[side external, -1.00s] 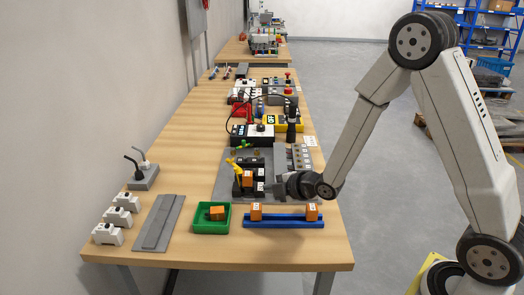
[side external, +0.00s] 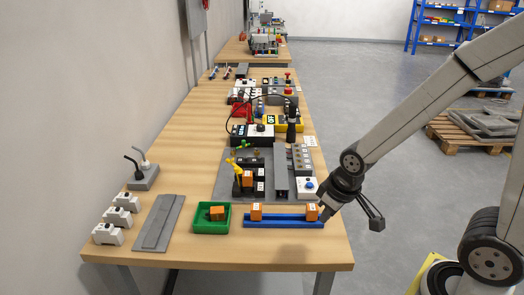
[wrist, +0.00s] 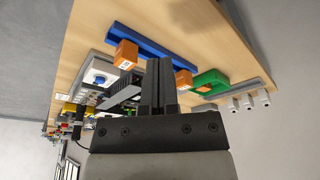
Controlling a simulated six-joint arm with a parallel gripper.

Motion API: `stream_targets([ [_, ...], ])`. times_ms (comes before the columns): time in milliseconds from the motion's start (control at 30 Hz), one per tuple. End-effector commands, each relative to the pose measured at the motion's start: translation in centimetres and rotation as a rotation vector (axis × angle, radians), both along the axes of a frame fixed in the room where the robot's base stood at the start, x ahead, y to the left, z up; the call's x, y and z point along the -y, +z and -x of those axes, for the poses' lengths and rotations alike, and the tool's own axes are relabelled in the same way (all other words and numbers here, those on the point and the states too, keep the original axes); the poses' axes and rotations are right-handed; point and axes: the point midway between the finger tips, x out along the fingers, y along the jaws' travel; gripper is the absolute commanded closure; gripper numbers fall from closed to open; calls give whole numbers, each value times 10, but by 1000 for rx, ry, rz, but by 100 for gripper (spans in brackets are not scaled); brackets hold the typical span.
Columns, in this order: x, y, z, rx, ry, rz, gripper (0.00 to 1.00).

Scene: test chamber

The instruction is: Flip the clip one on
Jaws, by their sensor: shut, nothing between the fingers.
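I cannot tell which part is clip one. A second orange block (side external: 256,211) sits on the rail's left part. Another orange block (side external: 248,178) stands on the grey panel (side external: 230,192), beside a black device with a yellow lever (side external: 233,164). Their labels are too small to read.
A green tray (side external: 196,222) holds an orange block. A white box with a blue knob (side external: 307,187) is on the panel's right. Three white modules (side external: 107,234) and a grey plate (side external: 160,224) are at the left. The front table edge is clear.

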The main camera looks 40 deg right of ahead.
Motion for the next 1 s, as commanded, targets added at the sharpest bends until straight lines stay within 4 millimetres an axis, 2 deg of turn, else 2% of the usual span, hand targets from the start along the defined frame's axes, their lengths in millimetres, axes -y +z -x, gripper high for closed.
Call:
stream_targets([
  [200, -2, 2, 10, -37, -53, -19, 100],
  [367, -2, 2, 7, -34, -52, -18, 49],
  [400, -2, 3, 4, -32, -51, -17, 45],
  [533, -2, 6, -11, -25, -50, -16, 45],
  [667, -3, 13, -39, -11, -46, -13, 45],
  [1000, -5, 33, -136, 40, -41, 0, 45],
])
